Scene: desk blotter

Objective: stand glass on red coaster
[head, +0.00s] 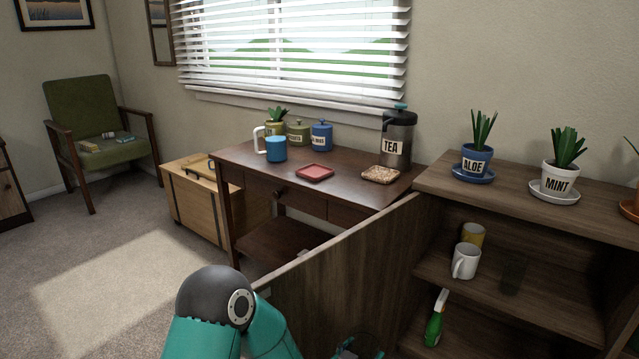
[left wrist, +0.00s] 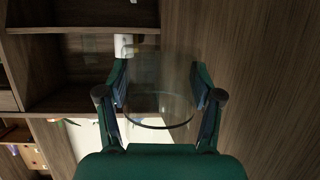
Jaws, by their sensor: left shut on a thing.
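The clear glass (left wrist: 158,95) shows in the left wrist view between the two fingers of my left gripper (left wrist: 160,78), which is shut on it. Its round rim faces the wrist camera. In the head view only a small part of my left gripper (head: 360,348) shows at the bottom edge, and I cannot make out the held glass there. The red coaster (head: 315,173) lies flat on the dark wooden desk (head: 338,190), with nothing on it. My gripper is in front of the open shelf unit, apart from the desk. My right gripper is not in view.
A blue mug (head: 276,150) stands left of the coaster; a speckled coaster (head: 380,174) and a TEA press (head: 397,140) are right. A wooden panel (head: 345,265) rises between my arm and the desk. A white mug (head: 466,262) and dark see-through shape (head: 513,273) are on the shelf.

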